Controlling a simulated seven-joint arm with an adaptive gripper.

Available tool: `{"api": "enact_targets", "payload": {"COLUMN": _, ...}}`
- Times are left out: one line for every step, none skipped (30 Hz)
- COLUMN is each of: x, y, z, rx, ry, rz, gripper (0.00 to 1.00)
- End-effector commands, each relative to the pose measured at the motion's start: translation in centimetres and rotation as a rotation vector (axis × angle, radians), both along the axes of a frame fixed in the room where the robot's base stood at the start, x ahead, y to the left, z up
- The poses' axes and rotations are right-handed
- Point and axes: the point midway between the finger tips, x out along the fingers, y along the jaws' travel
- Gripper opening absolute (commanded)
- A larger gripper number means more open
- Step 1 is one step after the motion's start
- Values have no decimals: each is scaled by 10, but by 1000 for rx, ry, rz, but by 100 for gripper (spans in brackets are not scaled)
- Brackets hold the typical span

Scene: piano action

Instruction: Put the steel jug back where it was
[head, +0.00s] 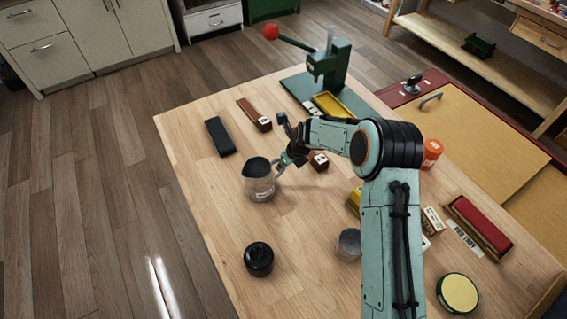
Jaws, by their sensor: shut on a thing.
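The steel jug (260,185) is a grey, shiny vessel with a dark open top and a pale label, near the left-middle of the wooden table. It looks about upright. My gripper (281,166) is to the right of the jug and shut on its handle. The fingers are small and partly hidden by the wrist. I cannot tell whether the jug's base touches the table.
A black round pot (258,259) and a grey metal cup (349,244) stand in front. A black case (220,137) and a brown block (254,115) lie behind. A green press (329,67) stands at the back. The table (205,190) is clear left of the jug.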

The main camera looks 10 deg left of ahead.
Motion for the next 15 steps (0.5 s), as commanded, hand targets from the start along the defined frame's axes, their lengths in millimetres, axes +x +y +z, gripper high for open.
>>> {"api": "enact_targets", "payload": {"x": 0, "y": 0, "z": 0, "rx": 1, "ry": -1, "rz": 1, "gripper": 0}}
{"api": "enact_targets", "payload": {"x": 0, "y": 0, "z": 0, "rx": 1, "ry": -2, "rz": 1, "gripper": 0}}
{"api": "enact_targets", "payload": {"x": 0, "y": 0, "z": 0, "rx": 2, "ry": -3, "rz": 1, "gripper": 0}}
{"api": "enact_targets", "payload": {"x": 0, "y": 0, "z": 0, "rx": 2, "ry": -3, "rz": 1, "gripper": 0}}
{"api": "enact_targets", "payload": {"x": 0, "y": 0, "z": 0, "rx": 1, "ry": -2, "rz": 1, "gripper": 0}}
{"api": "enact_targets", "payload": {"x": 0, "y": 0, "z": 0, "rx": 1, "ry": -1, "rz": 1, "gripper": 0}}
{"api": "enact_targets", "payload": {"x": 0, "y": 0, "z": 0, "rx": 2, "ry": -1, "rz": 0, "gripper": 0}}
{"api": "enact_targets", "payload": {"x": 0, "y": 0, "z": -1, "rx": 2, "ry": -1, "rz": 0, "gripper": 0}}
{"api": "enact_targets", "payload": {"x": 0, "y": 0, "z": -2, "rx": 2, "ry": -1, "rz": 0, "gripper": 0}}
{"api": "enact_targets", "payload": {"x": 0, "y": 0, "z": -3, "rx": 1, "ry": -1, "rz": 0, "gripper": 14}}
{"api": "enact_targets", "payload": {"x": 0, "y": 0, "z": -3, "rx": 1, "ry": -1, "rz": 0, "gripper": 24}}
{"api": "enact_targets", "payload": {"x": 0, "y": 0, "z": -3, "rx": 1, "ry": -1, "rz": 0, "gripper": 36}}
{"api": "enact_targets", "payload": {"x": 0, "y": 0, "z": -2, "rx": 1, "ry": -1, "rz": 0, "gripper": 37}}
{"api": "enact_targets", "payload": {"x": 0, "y": 0, "z": -2, "rx": 1, "ry": -1, "rz": 0, "gripper": 37}}
{"api": "enact_targets", "payload": {"x": 0, "y": 0, "z": -2, "rx": 1, "ry": -1, "rz": 0, "gripper": 37}}
